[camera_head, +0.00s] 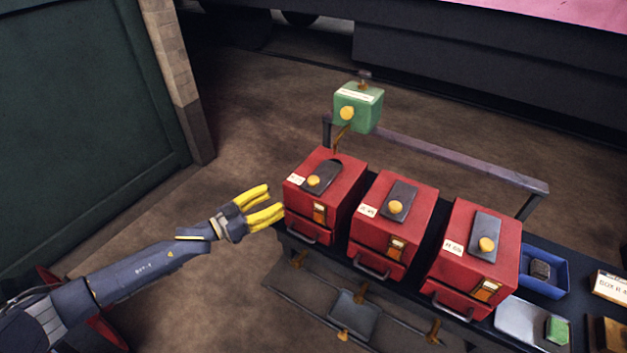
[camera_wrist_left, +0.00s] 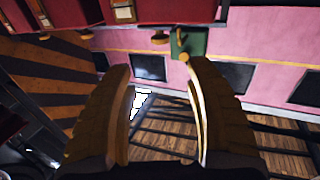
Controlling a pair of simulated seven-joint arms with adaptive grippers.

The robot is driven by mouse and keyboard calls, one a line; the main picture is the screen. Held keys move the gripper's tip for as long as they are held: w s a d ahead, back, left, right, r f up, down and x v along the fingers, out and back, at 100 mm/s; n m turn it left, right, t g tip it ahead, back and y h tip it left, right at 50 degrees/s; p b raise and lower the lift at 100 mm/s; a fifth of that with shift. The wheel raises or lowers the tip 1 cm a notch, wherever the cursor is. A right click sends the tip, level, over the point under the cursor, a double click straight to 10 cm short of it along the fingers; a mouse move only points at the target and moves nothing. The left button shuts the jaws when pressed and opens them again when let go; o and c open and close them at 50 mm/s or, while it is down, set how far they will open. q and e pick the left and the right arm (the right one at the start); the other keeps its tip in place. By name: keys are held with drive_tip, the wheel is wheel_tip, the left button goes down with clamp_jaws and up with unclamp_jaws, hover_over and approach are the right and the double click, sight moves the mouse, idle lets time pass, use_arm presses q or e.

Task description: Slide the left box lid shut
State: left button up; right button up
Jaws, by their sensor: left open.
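Three red boxes stand in a row on a dark bench in the head view. The left box (camera_head: 347,185) has a dark sliding lid (camera_head: 323,175) with a yellow knob (camera_head: 313,181) on its top. A dark opening shows at the lid's far end. My left gripper (camera_head: 275,203) is open and empty, just left of the left box, with its yellow fingers pointing toward the box's side. Its two fingers also show apart in the left wrist view (camera_wrist_left: 165,75), with nothing between them. My right gripper is not in view.
The middle box (camera_head: 420,202) and right box (camera_head: 508,232) have similar lids and knobs. A blue tray (camera_head: 561,282) and a pale tray (camera_head: 512,320) lie at the right. Floor left of the bench is clear.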

sight(309, 182)
use_arm(q)
drive_tip(key=x, duration=1.5)
drive_tip(key=shift+f, duration=0.1)
drive_tip(key=shift+o, duration=0.3)
clamp_jaws()
